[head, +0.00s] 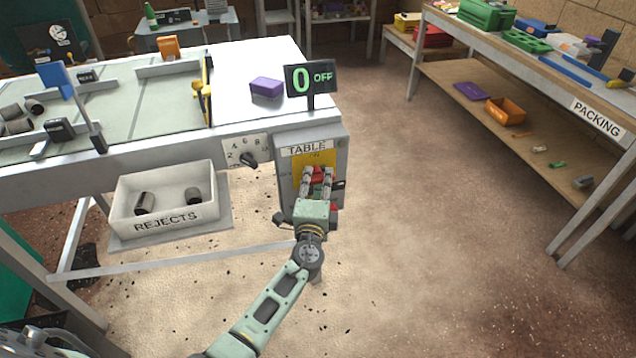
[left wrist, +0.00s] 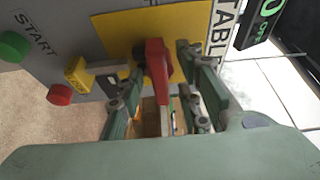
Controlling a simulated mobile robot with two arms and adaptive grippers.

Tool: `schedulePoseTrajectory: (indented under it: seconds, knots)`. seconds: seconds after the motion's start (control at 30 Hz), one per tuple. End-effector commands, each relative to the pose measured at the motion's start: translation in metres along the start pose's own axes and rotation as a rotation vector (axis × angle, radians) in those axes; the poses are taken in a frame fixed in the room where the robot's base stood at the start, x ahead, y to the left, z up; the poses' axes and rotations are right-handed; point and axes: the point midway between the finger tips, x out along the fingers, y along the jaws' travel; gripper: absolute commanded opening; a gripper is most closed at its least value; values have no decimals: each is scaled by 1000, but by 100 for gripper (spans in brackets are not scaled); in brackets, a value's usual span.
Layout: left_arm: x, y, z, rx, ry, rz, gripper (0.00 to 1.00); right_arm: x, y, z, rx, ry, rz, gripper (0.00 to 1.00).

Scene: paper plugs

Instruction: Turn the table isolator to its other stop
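The table isolator is a red handle (left wrist: 157,62) on a yellow plate (left wrist: 115,28), on the grey box labelled TABLE (head: 308,148). In the head view the red handle (head: 318,174) is partly hidden by my left gripper (head: 317,182). In the left wrist view my left gripper (left wrist: 155,100) is open, with its fingers on either side of the handle. The handle stands nearer the right finger; a gap shows on the left, and I cannot tell whether the right finger touches. The sign (head: 311,78) above reads 0 OFF. My right gripper is not in view.
Beside the isolator are a yellow block (left wrist: 78,74), a green START button (left wrist: 13,46) and a red button (left wrist: 60,95). A numbered dial (head: 248,159) and the REJECTS bin (head: 165,205) are to the left. Open floor lies right, before the PACKING bench (head: 597,118).

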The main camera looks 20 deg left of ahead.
Motion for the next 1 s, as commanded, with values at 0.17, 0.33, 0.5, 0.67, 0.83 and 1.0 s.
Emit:
schedulePoseTrajectory:
  seconds: [0.17,0.33,0.5,0.67,0.83,1.0]
  knots:
    - [1,1,0,1,0,1,33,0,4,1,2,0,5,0]
    - [1,0,0,1,0,1,23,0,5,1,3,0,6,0]
    - [0,0,0,1,0,1,8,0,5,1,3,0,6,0]
    - [0,1,0,0,0,1,0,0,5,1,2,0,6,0]
    - [0,0,0,5,0,3,0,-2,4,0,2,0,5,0]
    - [0,-2,0,40,0,18,0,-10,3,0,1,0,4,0]
